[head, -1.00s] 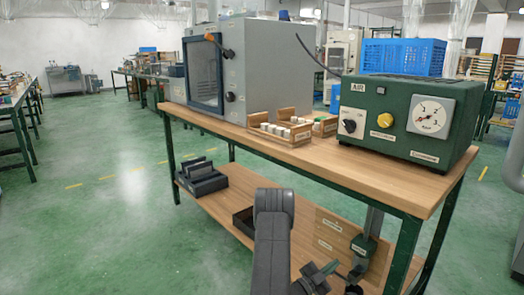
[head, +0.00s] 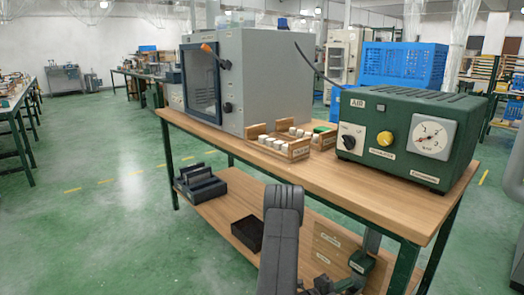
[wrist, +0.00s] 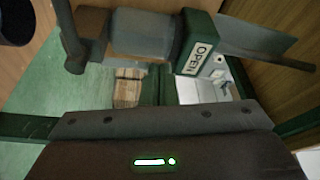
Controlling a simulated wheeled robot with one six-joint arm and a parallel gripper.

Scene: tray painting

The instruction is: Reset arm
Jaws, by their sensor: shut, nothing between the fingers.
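My arm rises in front of the workbench in the head view. My gripper (head: 325,287) is at the bottom edge of that view, low in front of the lower shelf, mostly cut off. In the wrist view a dark body with a green light (wrist: 155,161) fills the bottom; I cannot make out separate fingertips there. Nothing shows held. A green box labelled OPEN (wrist: 197,56) is beside a grey cylinder (wrist: 147,33) in the wrist view. A green box with a label (head: 361,262) also shows on a grey post in the head view.
The bench top (head: 400,195) carries a grey oven (head: 265,85), wooden racks with small pale blocks (head: 285,147), and a green AIR unit (head: 400,130). On the lower shelf are a black slotted holder (head: 200,185) and a dark tray (head: 247,233). Green floor (head: 100,220) is clear at left.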

